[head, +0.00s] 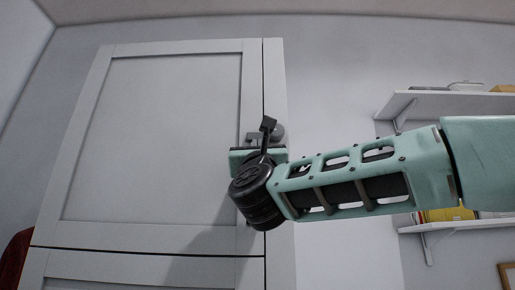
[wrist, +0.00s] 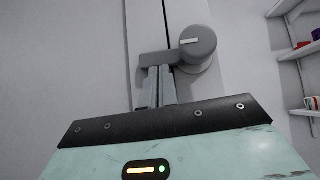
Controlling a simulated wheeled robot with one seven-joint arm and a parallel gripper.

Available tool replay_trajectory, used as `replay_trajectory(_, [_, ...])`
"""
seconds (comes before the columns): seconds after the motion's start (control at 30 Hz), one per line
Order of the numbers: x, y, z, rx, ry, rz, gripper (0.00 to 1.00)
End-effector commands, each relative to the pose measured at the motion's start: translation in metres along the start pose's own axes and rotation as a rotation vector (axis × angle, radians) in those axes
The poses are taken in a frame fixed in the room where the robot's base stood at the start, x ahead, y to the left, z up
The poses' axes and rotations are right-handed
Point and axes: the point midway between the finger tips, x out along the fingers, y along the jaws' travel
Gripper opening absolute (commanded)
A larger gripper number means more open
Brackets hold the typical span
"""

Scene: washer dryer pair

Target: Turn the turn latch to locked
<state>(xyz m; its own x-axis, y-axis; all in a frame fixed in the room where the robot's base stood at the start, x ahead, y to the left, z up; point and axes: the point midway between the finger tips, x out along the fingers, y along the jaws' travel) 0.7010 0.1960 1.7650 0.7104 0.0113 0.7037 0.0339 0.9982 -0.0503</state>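The turn latch is a grey round knob (wrist: 198,42) with a short white mark and a flat bar (wrist: 158,59) pointing left across the door's seam. In the head view the knob (head: 277,132) shows at the door's right edge, partly behind my wrist. My gripper (wrist: 160,72) has its fingers close together, pointing at the bar, with tips just below it in the wrist view. I cannot tell whether they touch it.
The white panelled door (head: 160,130) fills the left, with another panel (head: 150,271) below a dark seam. Wall shelves (head: 440,103) with small items stand at the right, behind my arm. The wall above and between is bare.

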Motion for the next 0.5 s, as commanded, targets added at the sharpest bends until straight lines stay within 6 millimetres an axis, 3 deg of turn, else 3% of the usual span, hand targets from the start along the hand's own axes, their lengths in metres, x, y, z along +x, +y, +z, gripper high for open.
replay_trajectory(0.17, [-0.023, -0.001, 0.002, 0.001, -0.01, -0.002, 0.0])
replay_trajectory(0.5, [-0.102, 0.0, -0.002, 0.001, -0.005, 0.002, 0.0])
